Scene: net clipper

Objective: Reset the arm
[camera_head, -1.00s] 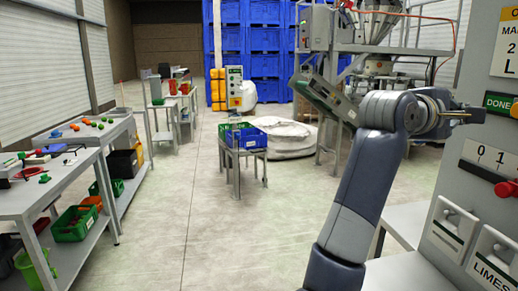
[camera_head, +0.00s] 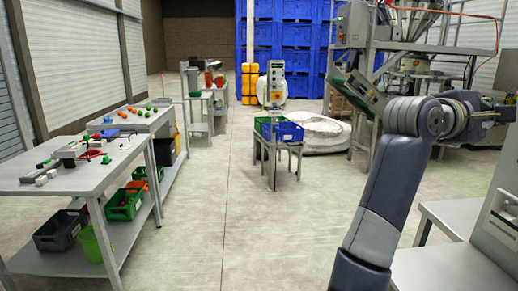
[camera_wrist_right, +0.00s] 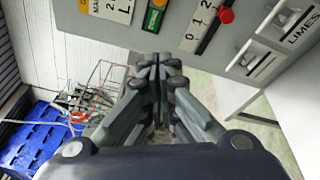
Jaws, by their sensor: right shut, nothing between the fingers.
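My right arm (camera_head: 375,215) rises at the right of the head view, bent at the elbow, with its forearm pointing to the right. Its gripper (camera_head: 506,114) is at the right edge of that view and partly cut off. In the right wrist view the gripper's fingers (camera_wrist_right: 157,62) are closed together and empty. A grey control panel (camera_wrist_right: 245,50) with a green button (camera_wrist_right: 154,18) and a red knob (camera_wrist_right: 226,16) lies beyond the fingertips, apart from them as far as I can tell. My left gripper is not in view.
Grey workbenches (camera_head: 60,180) with tools and small parts stand at the left. A small stand (camera_head: 272,160) with a blue bin (camera_head: 290,131) is in the middle. A machine frame (camera_head: 360,50) stands at the back right. The floor (camera_head: 220,230) between is clear.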

